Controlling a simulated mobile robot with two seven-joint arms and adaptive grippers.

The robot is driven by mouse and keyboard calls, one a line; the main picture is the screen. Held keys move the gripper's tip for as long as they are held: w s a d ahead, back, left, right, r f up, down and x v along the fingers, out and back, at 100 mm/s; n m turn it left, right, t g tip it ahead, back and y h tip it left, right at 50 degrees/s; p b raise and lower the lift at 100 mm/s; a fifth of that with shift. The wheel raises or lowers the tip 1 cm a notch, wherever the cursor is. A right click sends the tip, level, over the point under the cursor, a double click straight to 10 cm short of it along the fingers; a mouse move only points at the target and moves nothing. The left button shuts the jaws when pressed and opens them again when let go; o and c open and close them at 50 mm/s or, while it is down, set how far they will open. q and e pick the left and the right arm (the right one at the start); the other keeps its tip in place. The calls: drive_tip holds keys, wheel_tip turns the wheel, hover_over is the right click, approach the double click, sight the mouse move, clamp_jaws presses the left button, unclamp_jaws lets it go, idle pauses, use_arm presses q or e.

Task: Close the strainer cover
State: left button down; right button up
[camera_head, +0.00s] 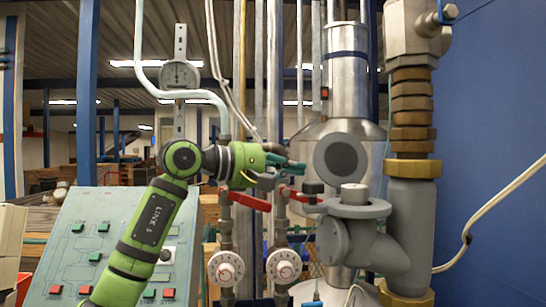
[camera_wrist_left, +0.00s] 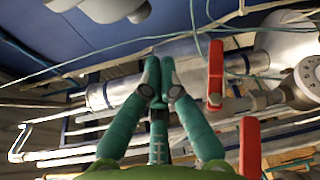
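The grey strainer (camera_head: 349,208) is on the right, a pipe body with a round flanged opening facing up. A round grey disc with a darker centre, which looks like its cover (camera_head: 341,158), stands upright above the opening, so the strainer looks open. My left gripper (camera_head: 296,167) is left of the disc, apart from it, pointing right. In the left wrist view its teal fingers (camera_wrist_left: 161,85) converge with the tips together and nothing between them. I cannot make out the cover for certain in that view. My right gripper is not in view.
Red valve handles (camera_head: 249,201) lie just below my left gripper, above white dials (camera_head: 225,267). A steel tank (camera_head: 347,85) stands behind the disc. A thick pipe with brass rings (camera_head: 411,120) rises at right. A button panel (camera_head: 90,245) is at lower left.

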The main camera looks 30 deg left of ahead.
sight(335, 163)
use_arm(q)
drive_tip(key=d, duration=0.1)
drive_tip(key=d+p, duration=0.1)
drive_tip(key=d, duration=0.1)
drive_tip(key=shift+s+d+r+p, duration=0.35)
drive_tip(key=shift+d, duration=0.05)
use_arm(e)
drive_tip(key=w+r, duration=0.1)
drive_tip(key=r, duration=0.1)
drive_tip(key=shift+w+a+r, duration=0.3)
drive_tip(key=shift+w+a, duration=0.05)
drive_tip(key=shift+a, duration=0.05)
use_arm(q)
drive_tip(key=shift+w, duration=0.1)
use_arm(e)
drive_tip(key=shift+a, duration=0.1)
use_arm(q)
drive_tip(key=shift+r, duration=0.1)
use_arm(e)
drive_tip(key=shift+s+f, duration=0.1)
